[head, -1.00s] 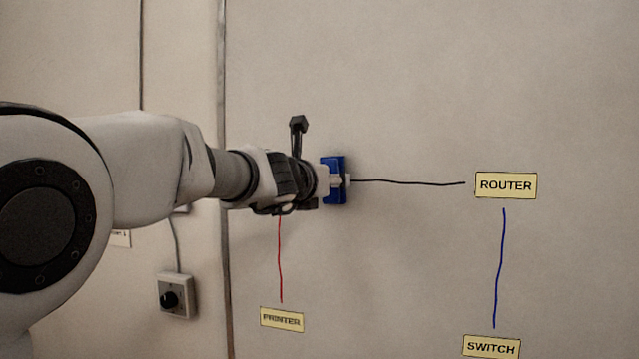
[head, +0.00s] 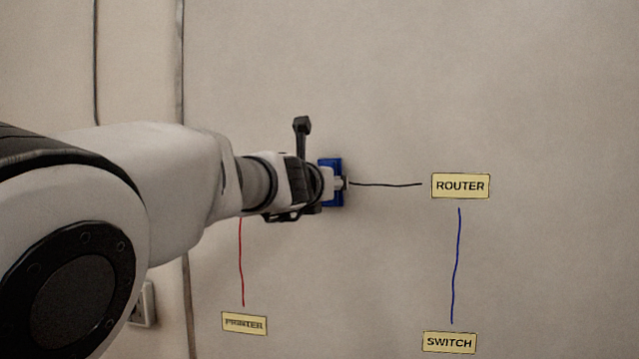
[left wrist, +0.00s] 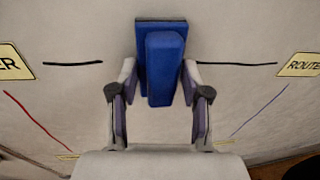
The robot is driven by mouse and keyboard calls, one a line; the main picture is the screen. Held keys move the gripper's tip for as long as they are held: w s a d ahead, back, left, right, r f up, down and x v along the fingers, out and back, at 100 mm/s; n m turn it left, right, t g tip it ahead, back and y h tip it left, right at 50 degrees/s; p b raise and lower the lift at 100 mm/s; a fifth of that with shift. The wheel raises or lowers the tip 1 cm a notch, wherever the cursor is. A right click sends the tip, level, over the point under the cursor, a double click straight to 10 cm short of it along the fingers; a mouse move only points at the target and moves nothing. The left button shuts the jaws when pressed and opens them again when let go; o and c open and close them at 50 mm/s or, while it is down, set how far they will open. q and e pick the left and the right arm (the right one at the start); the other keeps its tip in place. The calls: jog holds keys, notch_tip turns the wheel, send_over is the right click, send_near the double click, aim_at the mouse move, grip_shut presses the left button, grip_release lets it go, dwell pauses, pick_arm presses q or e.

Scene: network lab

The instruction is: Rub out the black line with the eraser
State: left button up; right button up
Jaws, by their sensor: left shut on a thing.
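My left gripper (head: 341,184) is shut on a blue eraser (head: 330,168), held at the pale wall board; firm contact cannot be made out. The eraser also shows between the fingers in the left wrist view (left wrist: 163,65). The black line (head: 385,184) runs from the eraser right towards the yellow ROUTER label (head: 460,186). In the left wrist view the black line shows as a right piece (left wrist: 238,64) and a shorter left piece (left wrist: 73,64), with bare board between the left piece and the eraser. My right gripper is out of view.
A red line (head: 241,265) leads down to the PRINTER label (head: 244,323). A blue line (head: 456,265) joins ROUTER to the SWITCH label (head: 449,342). A label ending in ER (left wrist: 14,64) is cut off in the left wrist view. Board above the black line is clear.

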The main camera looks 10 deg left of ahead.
aim_at(354, 186)
pick_arm(q)
jog(key=d, duration=0.4)
jog(key=shift+s, duration=0.1)
jog(key=shift+d+f+p, duration=0.1)
jog(key=shift+d+p, duration=0.3)
jog(key=shift+d, duration=0.8)
jog(key=shift+a+f+b, duration=0.1)
jog(key=shift+a+b, duration=0.25)
jog(key=shift+a, duration=0.8)
jog(key=w+a, duration=0.1)
jog(key=a, duration=2.6)
jog(key=shift+p, duration=0.45)
